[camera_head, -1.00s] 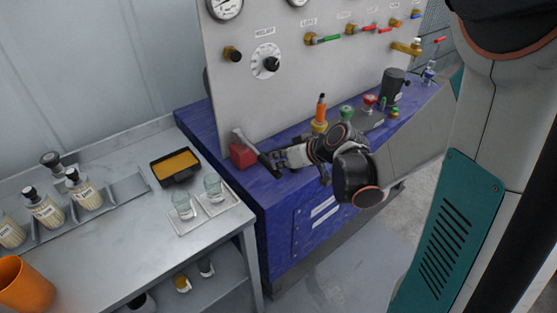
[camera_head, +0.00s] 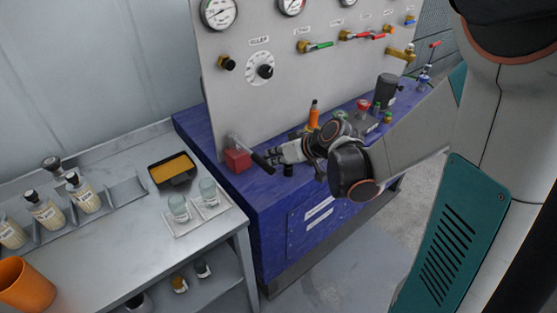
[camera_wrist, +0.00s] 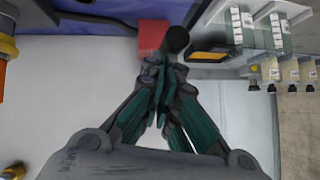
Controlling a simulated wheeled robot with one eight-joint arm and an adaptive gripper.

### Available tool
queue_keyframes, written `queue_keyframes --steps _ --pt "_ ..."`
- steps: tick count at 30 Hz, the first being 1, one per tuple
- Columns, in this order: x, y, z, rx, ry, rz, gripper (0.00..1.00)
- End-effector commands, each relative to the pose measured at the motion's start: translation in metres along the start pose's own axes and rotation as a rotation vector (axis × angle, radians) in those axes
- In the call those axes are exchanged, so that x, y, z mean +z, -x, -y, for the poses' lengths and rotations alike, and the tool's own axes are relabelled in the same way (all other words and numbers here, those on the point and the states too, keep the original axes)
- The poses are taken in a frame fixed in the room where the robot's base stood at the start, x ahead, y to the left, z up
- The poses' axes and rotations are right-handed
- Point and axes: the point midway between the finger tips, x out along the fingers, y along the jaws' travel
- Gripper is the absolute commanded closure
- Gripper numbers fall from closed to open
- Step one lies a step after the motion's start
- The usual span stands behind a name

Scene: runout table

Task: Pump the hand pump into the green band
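The hand pump is a red block (camera_head: 237,160) on the blue bench, with a lever ending in a black grip (camera_head: 262,163) that slants down to the right. My gripper (camera_head: 272,156) is close beside the grip's lower end in the head view. In the wrist view the fingers (camera_wrist: 164,75) come together with nothing clear between them. The black grip end (camera_wrist: 177,38) and the red block (camera_wrist: 152,32) lie just beyond the fingertips. Whether they touch cannot be told. Gauges (camera_head: 220,12) top the panel; no green band can be made out.
The grey panel (camera_head: 290,90) with a dial (camera_head: 259,68) and several valves stands behind the bench. An orange-topped fitting (camera_head: 313,114) and a black cylinder (camera_head: 387,88) stand to the right. A side table (camera_head: 130,240) on the left holds beakers, bottles and a black tray (camera_head: 173,172).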

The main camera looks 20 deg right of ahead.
Motion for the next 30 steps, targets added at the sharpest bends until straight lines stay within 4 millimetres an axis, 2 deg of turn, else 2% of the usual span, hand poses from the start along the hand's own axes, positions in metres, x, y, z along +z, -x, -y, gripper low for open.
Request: queue_keyframes --steps 1,6,12,18,30 --pt "-0.003 0.016 0.0 0.003 -0.002 0.0 1.0" --pt "0.001 0.053 -0.001 0.004 -0.003 -0.002 1.0" --pt "0.004 0.085 -0.002 0.003 -0.002 -0.003 1.0" --pt "0.005 0.099 -0.002 0.001 -0.001 -0.003 1.0" --pt "0.006 0.1 -0.002 0.001 -0.001 -0.004 1.0"
